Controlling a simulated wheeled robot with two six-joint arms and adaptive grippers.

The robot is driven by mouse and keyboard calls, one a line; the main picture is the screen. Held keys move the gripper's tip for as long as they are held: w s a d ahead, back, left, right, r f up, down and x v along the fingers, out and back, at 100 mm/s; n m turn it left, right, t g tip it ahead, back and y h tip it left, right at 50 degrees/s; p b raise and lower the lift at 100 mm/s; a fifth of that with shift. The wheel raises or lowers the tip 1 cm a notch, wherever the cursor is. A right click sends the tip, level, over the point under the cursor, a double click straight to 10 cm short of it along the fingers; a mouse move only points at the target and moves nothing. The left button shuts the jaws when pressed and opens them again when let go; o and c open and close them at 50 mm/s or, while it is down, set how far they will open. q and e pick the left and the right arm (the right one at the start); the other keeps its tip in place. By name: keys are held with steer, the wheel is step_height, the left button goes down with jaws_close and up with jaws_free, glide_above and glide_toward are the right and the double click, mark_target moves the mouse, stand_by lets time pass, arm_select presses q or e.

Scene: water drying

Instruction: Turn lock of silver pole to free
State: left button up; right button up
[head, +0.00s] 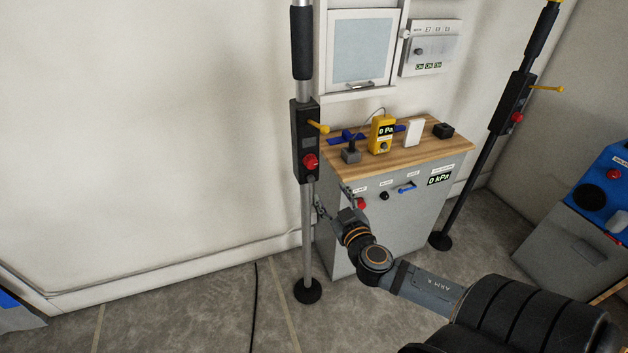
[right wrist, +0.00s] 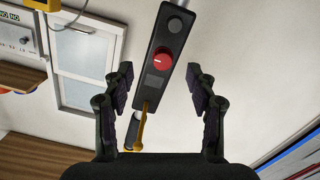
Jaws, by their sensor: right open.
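The silver pole (head: 308,240) stands upright at the picture's centre-left in the head view. Its black lock box (head: 299,142) carries a red knob (head: 310,161) and a yellow lever (head: 319,127) pointing right. My right gripper (head: 332,199) is just right of the pole, a little below the box. In the right wrist view the gripper (right wrist: 162,88) is open and empty. The lock box (right wrist: 154,92) shows between and beyond its fingers, with the red knob (right wrist: 162,59) having a white mark and the yellow lever (right wrist: 146,122) lower down. I see no contact. My left gripper is not in view.
A grey cabinet (head: 405,225) with a wooden top (head: 440,148) stands right behind the gripper, holding a yellow gauge (head: 382,134). A black pole (head: 470,165) with a similar lock box stands farther right. The floor left of the silver pole is mostly clear, with a black cable.

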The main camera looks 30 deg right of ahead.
mark_target(312, 165)
steer(key=shift+t, duration=0.3)
steer(key=w+r, duration=0.1)
steer(key=w, duration=0.4)
steer(key=w+d+r, duration=0.1)
steer(key=w, duration=0.2)
steer(key=shift+w+r, duration=0.3)
steer(key=shift+w+f, duration=0.1)
steer(key=shift+w, duration=0.5)
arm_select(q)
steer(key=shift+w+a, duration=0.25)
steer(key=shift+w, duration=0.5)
arm_select(e)
steer(key=shift+y, duration=0.3)
steer(key=c, duration=1.1)
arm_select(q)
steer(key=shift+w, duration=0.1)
arm_select(e)
steer(key=shift+c, duration=0.2)
